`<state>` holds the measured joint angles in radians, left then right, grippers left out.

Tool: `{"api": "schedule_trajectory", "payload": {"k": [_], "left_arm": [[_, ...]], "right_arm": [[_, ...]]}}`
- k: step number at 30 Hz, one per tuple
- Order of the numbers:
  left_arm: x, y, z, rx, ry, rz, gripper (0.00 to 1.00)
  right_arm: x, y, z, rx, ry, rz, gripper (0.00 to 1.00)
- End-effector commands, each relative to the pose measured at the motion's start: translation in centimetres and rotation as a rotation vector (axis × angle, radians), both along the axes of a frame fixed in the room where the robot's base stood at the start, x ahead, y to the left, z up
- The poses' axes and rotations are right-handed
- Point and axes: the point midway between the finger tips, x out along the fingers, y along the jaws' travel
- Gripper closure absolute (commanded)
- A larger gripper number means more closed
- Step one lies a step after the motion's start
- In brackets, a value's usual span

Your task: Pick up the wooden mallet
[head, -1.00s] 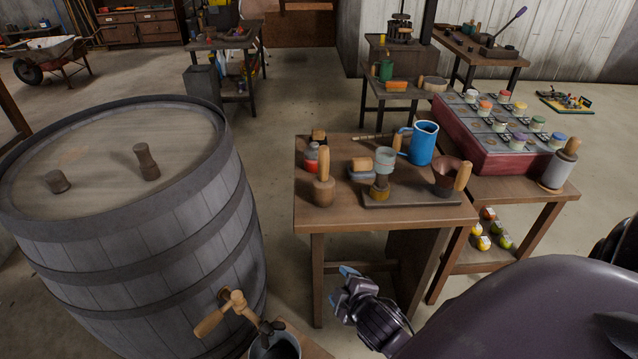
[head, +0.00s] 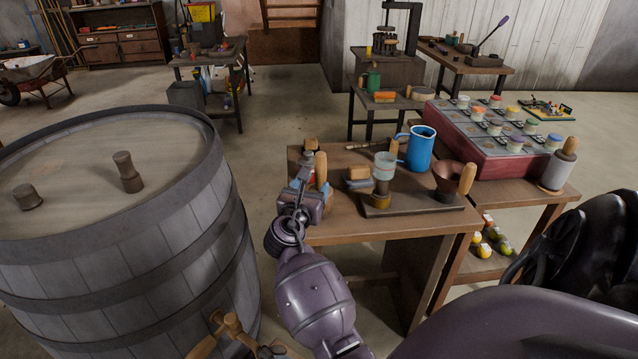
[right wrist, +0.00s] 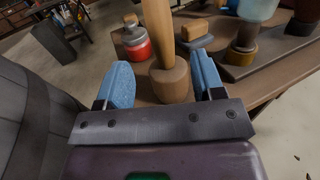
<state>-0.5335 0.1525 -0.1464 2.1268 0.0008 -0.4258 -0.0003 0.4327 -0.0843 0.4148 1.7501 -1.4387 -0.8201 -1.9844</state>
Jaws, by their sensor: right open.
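The wooden mallet (head: 321,168) stands upright near the front left corner of the small wooden table (head: 345,232), handle up. In the head view my right gripper hides its lower part. In the right wrist view the mallet (right wrist: 170,83) shows a pale handle above a round, darker head. My right gripper (head: 302,183) is open at the table's front edge. Its blue fingers (right wrist: 164,82) are on either side of the mallet head in the picture, with visible gaps. I cannot tell how deep the head sits between them. My left gripper is not in view.
A tray (head: 415,203) with cups and a blue mug (head: 420,148) are farther right. A large barrel (head: 120,240) stands left of the table.

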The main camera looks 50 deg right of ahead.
Motion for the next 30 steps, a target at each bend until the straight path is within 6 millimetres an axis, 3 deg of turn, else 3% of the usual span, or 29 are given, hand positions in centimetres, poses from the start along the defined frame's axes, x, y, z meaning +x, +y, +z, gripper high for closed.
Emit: {"api": "schedule_trajectory", "payload": {"k": [9, 17, 25, 30], "left_arm": [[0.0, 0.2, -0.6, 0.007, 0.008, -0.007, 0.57], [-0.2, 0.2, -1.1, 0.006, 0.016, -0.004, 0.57], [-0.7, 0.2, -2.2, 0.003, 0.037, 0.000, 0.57], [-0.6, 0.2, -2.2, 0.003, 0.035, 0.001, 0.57]], "right_arm": [[1.9, -3.7, -0.2, -0.001, 0.000, 0.001, 0.38], [2.7, -5.2, -0.2, 0.001, -0.002, 0.002, 0.38], [4.2, -8.3, -0.6, 0.001, 0.000, 0.001, 0.38], [4.7, -9.2, -0.4, 0.003, -0.003, 0.003, 0.38]]}}
